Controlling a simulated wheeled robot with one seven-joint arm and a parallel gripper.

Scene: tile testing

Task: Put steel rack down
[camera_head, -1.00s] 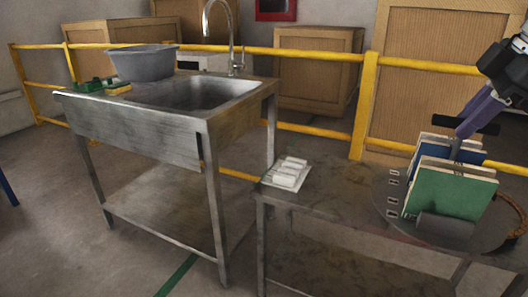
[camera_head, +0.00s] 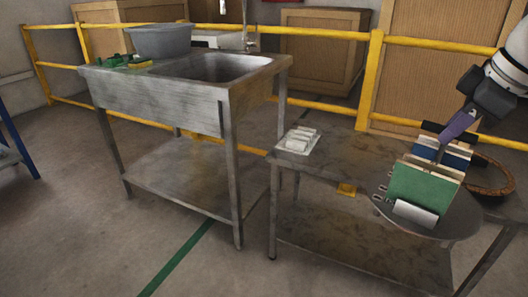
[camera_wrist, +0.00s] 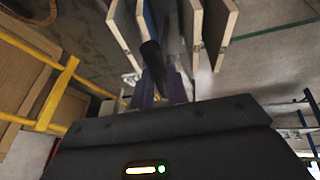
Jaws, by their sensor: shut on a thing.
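The steel rack (camera_head: 446,226) has a round steel base and holds several upright tiles, with a green tile (camera_head: 421,195) in front and a blue tile (camera_head: 456,157) behind. My gripper (camera_head: 449,134), with purple fingers, is above the rack and shut on its dark upright handle. In the wrist view the fingers (camera_wrist: 160,86) close around the dark handle (camera_wrist: 151,56), with tile edges on both sides. The rack is over the right part of the steel table (camera_head: 345,165), near its front edge. I cannot tell whether its base touches the tabletop.
White blocks on a small tray (camera_head: 298,140) lie at the table's left end. A brown woven basket (camera_head: 490,181) is behind the rack on the right. A steel sink (camera_head: 160,98) stands to the left, and a yellow railing (camera_head: 372,75) runs behind. The table's middle is bare.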

